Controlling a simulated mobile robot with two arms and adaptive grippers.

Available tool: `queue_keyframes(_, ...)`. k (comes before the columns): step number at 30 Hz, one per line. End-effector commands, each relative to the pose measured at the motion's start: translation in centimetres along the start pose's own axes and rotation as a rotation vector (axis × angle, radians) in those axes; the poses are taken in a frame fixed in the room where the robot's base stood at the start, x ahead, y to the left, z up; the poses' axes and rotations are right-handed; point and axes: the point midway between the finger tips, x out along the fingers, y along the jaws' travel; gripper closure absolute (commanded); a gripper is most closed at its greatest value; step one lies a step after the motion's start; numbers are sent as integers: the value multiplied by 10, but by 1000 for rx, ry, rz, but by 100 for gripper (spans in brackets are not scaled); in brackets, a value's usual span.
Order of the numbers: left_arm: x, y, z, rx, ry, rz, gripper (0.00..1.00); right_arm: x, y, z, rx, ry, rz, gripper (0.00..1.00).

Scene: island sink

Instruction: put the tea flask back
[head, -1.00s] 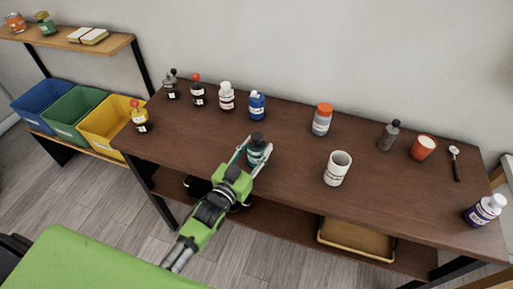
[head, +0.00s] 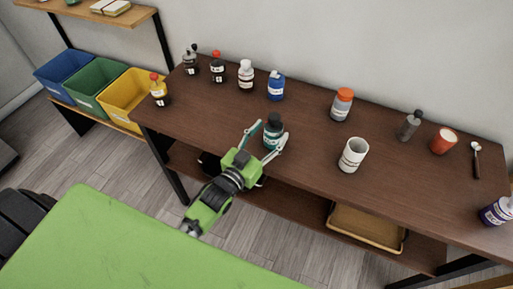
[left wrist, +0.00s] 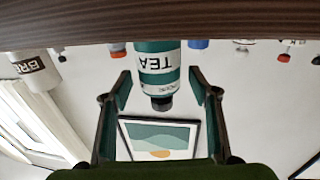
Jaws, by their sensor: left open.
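The tea flask (head: 272,136) is a teal bottle with a white label band and a dark cap. It stands upright on the brown table near its front edge. In the left wrist view, which is upside down, the flask (left wrist: 158,68) reads "TEA" and has its cap pointing down the picture. My left gripper (head: 271,131) is open, its fingers apart on either side of the flask. In the left wrist view the gripper (left wrist: 160,75) shows gaps between both fingers and the flask. My right gripper is not in view.
A white mug (head: 353,155) stands right of the flask. Behind are a blue bottle (head: 276,87), an orange-capped jar (head: 342,105) and several other bottles. A grey bottle (head: 409,127) and red cup (head: 444,141) stand right. Bare table lies between the flask and the back row.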

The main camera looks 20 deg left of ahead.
Motion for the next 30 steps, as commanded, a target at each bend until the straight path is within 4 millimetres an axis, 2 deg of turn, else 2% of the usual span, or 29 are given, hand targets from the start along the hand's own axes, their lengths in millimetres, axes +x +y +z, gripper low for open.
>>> queue_keyframes(1, -12, 0, 3, 0, -3, 1, 45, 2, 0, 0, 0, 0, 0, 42)
queue_keyframes(6, -47, 0, 3, 0, -4, 0, 45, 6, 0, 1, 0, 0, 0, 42)
queue_keyframes(13, -82, 0, 2, 0, -3, 1, 45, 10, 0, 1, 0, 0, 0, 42)
queue_keyframes(18, -93, 0, 0, 1, 0, 0, 45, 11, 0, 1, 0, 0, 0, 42)
queue_keyframes(30, -95, 0, 0, 0, 0, 0, 45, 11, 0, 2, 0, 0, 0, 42)
